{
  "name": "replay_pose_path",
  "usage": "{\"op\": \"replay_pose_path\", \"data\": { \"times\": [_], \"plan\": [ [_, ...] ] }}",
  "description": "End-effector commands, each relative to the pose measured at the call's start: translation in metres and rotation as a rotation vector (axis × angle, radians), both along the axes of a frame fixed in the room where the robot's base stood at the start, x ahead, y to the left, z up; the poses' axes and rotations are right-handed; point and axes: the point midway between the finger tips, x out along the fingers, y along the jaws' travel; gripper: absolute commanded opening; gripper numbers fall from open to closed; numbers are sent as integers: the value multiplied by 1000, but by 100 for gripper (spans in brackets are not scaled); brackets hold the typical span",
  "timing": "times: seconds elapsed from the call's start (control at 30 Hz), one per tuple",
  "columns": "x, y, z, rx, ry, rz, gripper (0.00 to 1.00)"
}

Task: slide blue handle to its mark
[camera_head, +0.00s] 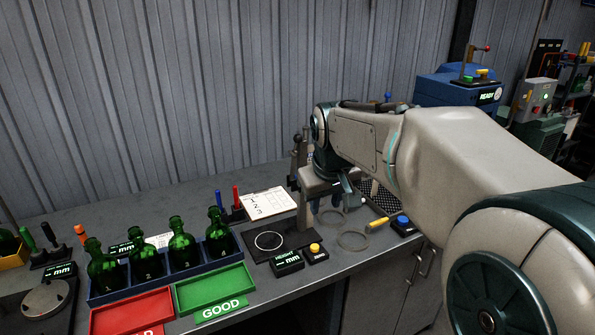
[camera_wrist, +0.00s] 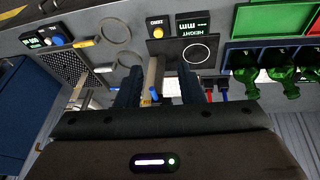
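A small blue handle (camera_wrist: 155,95) shows in the wrist view beside a pale upright post (camera_wrist: 153,72), between my gripper's fingers. My gripper (camera_wrist: 160,86) is open: its two dark fingers stand apart on either side of the post. I cannot tell whether either finger touches the handle. In the head view my gripper (camera_head: 331,199) points down over the bench behind the height gauge (camera_head: 305,208), and the arm hides much of that area. The gauge's dark base plate (camera_head: 283,245) bears a white ring outline. I cannot make out the handle's mark.
A HEIGHT display (camera_head: 287,263) and a yellow button (camera_head: 316,250) stand in front of the gauge. Loose rings (camera_head: 353,240) and a blue button box (camera_head: 402,224) lie to the right. Green bottles (camera_head: 182,248) in a blue crate and a green GOOD tray (camera_head: 215,288) are left.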

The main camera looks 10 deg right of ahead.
Motion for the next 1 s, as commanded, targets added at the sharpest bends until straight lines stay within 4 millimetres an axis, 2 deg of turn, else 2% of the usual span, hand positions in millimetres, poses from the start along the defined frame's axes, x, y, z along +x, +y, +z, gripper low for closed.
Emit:
{"op": "replay_pose_path", "data": {
  "times": [0.03,0.1,0.2,0.3,0.43,0.63,1.0],
  "plan": [
    [25,1,16,-13,-10,22,34],
    [52,3,29,-29,-27,52,34],
    [82,5,41,-48,-43,84,34],
    [100,6,48,-61,-55,106,34],
    [111,7,48,-68,-60,118,34],
    [122,6,26,-69,-59,119,34],
    [154,2,-44,-68,-59,120,34]
  ]
}}
